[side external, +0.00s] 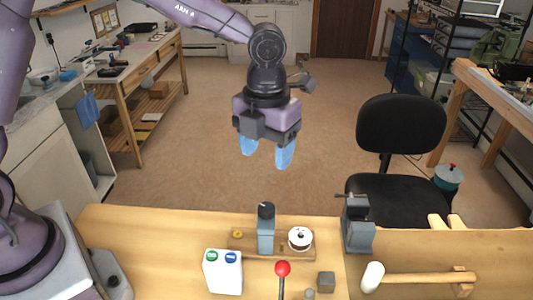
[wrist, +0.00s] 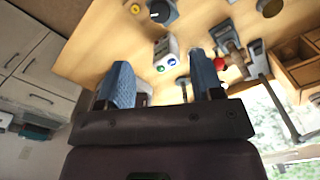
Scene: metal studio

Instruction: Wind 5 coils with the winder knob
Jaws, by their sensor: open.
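A grey-blue post (side external: 266,236) with a dark cap stands on a small wooden base (side external: 250,249) on the bench. I cannot tell for sure which part is the winder knob. My gripper (side external: 266,157) is open and empty, high above the bench's far edge. Its blue fingers show in the wrist view (wrist: 161,88).
A white box with green and blue buttons (side external: 223,272) stands left of the red knob. A grey block (side external: 326,281) lies at its right. A grey vise-like tool (side external: 357,225) and a pale-headed mallet (side external: 372,277) are further right. A black chair (side external: 400,125) stands behind the bench.

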